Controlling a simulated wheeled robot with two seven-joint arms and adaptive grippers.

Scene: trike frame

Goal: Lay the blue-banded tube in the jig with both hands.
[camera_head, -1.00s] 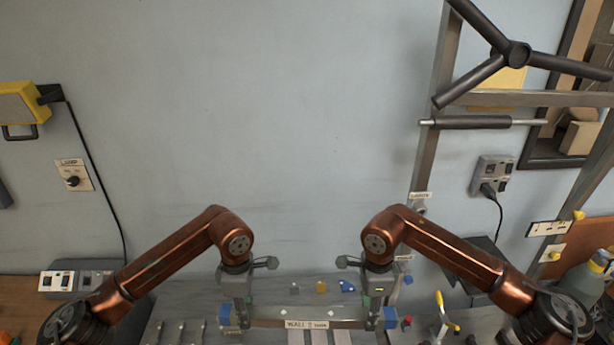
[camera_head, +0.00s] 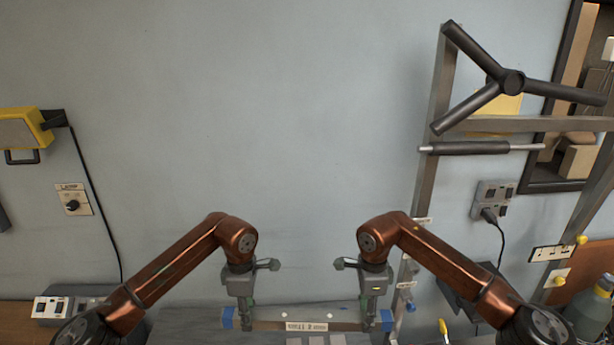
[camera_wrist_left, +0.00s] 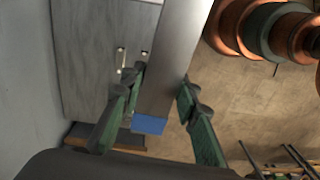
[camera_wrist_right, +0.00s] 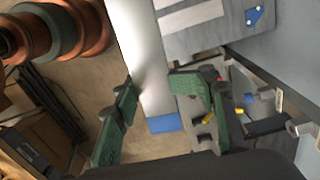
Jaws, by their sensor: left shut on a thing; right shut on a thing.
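The blue-banded tube (camera_head: 270,326) is a straight grey bar with a blue band at each end. It is held roughly level, crosswise, between both grippers in the head view. My left gripper (camera_head: 241,306) is shut on it just inside the left blue band (camera_head: 228,318). The left wrist view shows green fingers on both sides of the tube (camera_wrist_left: 172,60). My right gripper (camera_head: 374,306) is shut on it just inside the right blue band (camera_head: 386,320). The right wrist view shows the tube (camera_wrist_right: 140,50) between green fingers. I cannot make out the jig.
A grey bench surface (camera_head: 180,320) lies below, mostly cut off by the lower picture edge. A metal frame (camera_head: 437,90) with a dark three-armed part (camera_head: 511,82) stands right. A yellow lamp (camera_head: 22,132) is on the left wall. A bottle (camera_head: 596,300) stands far right.

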